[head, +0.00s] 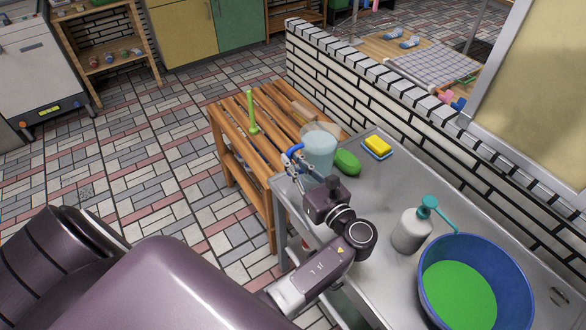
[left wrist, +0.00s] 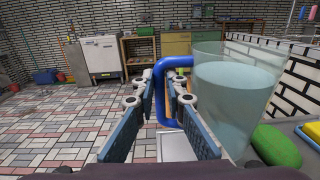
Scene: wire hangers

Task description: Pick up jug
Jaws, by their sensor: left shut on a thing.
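The jug (head: 319,150) is clear, with a blue handle and pale bluish contents. It is upright at the far left corner of the metal counter. In the left wrist view the jug (left wrist: 234,95) fills the right side, with its blue handle (left wrist: 172,63) reaching left. My left gripper (head: 292,168) is at the handle, on the jug's left side. In the left wrist view my left gripper (left wrist: 163,92) has its blue-padded fingers on either side of the handle, shut on it. I cannot tell whether the jug's base touches the counter. My right gripper is not in view.
A green soap bar (head: 347,162) lies close beside the jug. A yellow and blue sponge (head: 378,147), a soap dispenser (head: 411,230) and a blue basin (head: 518,292) are on the metal counter. A slatted wooden rack (head: 232,119) stands behind, below a low brick wall.

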